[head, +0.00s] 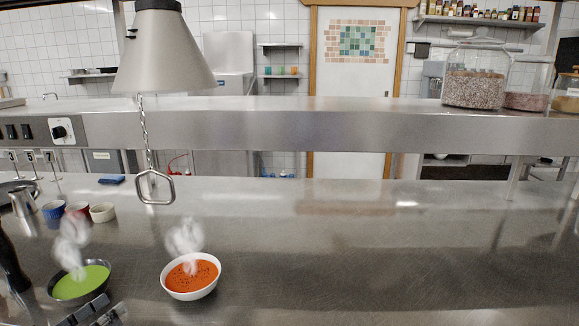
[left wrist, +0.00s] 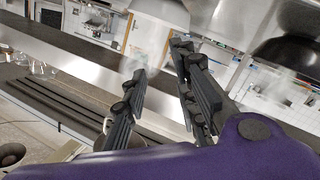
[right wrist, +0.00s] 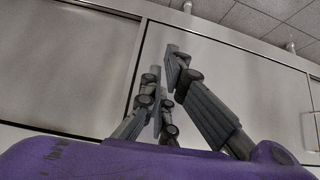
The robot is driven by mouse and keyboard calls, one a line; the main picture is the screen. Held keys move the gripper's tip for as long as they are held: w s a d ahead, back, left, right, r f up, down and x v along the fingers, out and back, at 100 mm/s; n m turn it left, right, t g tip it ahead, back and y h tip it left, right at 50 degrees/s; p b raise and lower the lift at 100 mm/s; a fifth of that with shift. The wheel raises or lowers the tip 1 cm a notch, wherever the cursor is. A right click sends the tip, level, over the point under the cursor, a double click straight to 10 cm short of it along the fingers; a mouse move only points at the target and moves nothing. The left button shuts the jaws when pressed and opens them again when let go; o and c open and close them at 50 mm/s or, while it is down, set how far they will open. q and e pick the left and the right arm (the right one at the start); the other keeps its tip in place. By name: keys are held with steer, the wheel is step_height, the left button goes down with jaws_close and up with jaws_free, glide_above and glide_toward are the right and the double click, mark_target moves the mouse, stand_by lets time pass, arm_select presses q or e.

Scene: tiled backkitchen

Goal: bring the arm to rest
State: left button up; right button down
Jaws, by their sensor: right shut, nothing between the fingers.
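In the head view, only the fingertips of my left gripper (head: 92,316) show, at the bottom edge, just in front of the dark bowl of green soup (head: 50,292). In the left wrist view, the fingers of my left gripper (left wrist: 160,62) stand apart with nothing between them. My right gripper (right wrist: 164,60) shows only in the right wrist view. Its fingers are together and empty, in front of plain pale panels. The rest of both arms is outside the head view.
A white bowl of orange soup (head: 192,280) steams on the steel counter (head: 380,260). Small ramekins (head: 103,212) stand at the left. A heat lamp (head: 160,55) and a hanging metal handle (head: 156,190) are above. The counter's right side is clear.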

arm_select(q)
steer(key=s+f+m+g+y+p, duration=0.1)
steer(key=s+f, duration=0.4)
steer(key=f, duration=0.2)
steer(key=s+d+f+m+g+y, duration=0.15)
steer(key=s+f, duration=0.25)
steer(key=f, duration=0.4)
steer(key=s+a+f+m+g+y+p, duration=0.1)
steer(key=s+f+m+g+y, duration=0.1)
steer(key=s+f, duration=0.4)
steer(key=s+d+f+n+g+p, duration=0.1)
steer(key=s+d+f+g, duration=0.1)
steer(key=s+d+f, duration=0.9)
steer(key=s+d, duration=0.2)
steer(key=d, duration=0.2)
steer(key=shift+f+p, duration=0.2)
steer(key=shift+p, duration=0.15)
arm_select(e)
steer(key=r, duration=0.1)
steer(key=w+r, duration=0.1)
steer(key=r, duration=0.2)
steer(key=shift+w+a, duration=0.15)
steer(key=shift+a, duration=0.25)
arm_select(q)
steer(key=shift+n+g, duration=0.25)
arm_select(e)
steer(key=shift+w+a+r+t, duration=0.1)
steer(key=shift+w+r+t, duration=0.1)
steer(key=shift+t, duration=0.1)
